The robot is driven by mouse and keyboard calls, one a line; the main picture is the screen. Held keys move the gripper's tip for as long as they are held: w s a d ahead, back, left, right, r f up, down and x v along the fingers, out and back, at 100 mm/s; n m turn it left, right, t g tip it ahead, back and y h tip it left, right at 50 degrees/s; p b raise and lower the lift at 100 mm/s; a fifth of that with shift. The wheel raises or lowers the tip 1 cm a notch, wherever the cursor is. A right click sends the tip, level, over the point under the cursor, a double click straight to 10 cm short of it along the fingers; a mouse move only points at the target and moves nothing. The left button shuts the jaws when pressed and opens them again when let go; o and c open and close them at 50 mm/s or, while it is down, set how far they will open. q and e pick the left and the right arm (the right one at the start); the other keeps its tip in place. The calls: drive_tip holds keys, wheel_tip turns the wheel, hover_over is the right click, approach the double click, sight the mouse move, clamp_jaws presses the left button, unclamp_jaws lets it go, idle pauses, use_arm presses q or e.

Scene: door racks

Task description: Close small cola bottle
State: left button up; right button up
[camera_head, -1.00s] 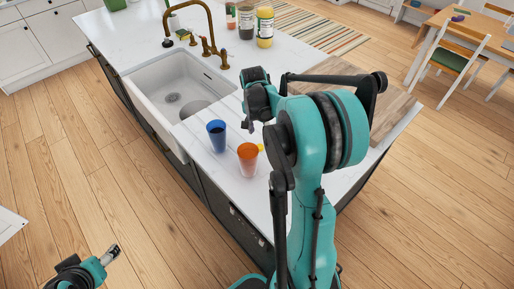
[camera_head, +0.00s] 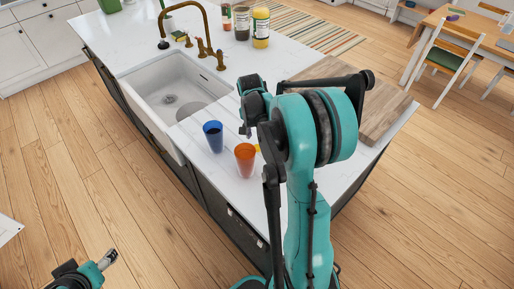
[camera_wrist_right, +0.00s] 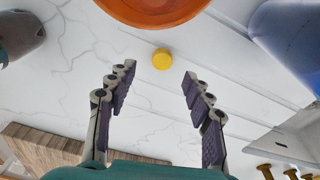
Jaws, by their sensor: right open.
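No small cola bottle can be made out with certainty in either view; my right arm hides part of the counter. A small round yellow cap (camera_wrist_right: 161,59) lies on the white counter in the right wrist view. In the head view, only a yellow edge of it (camera_head: 257,148) shows beside the orange cup (camera_head: 245,160). My right gripper (camera_wrist_right: 158,85) is open and empty, with the cap between and just beyond its fingertips in the picture. It also shows in the head view (camera_head: 245,130), above the counter. My left gripper (camera_head: 109,257) is at the bottom left, away from the counter; its jaw state is unclear.
A blue cup (camera_head: 213,136) stands beside the orange cup. The sink (camera_head: 175,88) and brass faucet (camera_head: 205,45) are to the left. A wooden board (camera_head: 385,115) lies on the right. Several jars, one yellow-labelled (camera_head: 261,28), stand at the back.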

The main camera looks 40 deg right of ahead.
sight(257, 146)
drive_tip(key=f, duration=0.1)
drive_tip(key=f+b, duration=0.1)
drive_tip(key=f, duration=0.3)
drive_tip(key=shift+w+d+b, duration=0.25)
drive_tip(key=shift+w+b, duration=0.05)
drive_tip(key=c, duration=0.8)
drive_tip(key=shift+r, duration=0.55)
drive_tip(key=r, duration=0.1)
drive_tip(key=r+p, duration=0.1)
drive_tip(key=r, duration=0.1)
drive_tip(key=shift+s+d+r+p, duration=0.2)
drive_tip(key=shift+s+r+p, duration=0.15)
drive_tip(key=shift+r+p, duration=0.05)
drive_tip(key=s+d+r+p, duration=0.2)
drive_tip(key=s+d+r, duration=0.4)
drive_tip(key=s, duration=0.2)
drive_tip(key=shift+s+d, duration=0.25)
drive_tip(key=shift+d, duration=0.15)
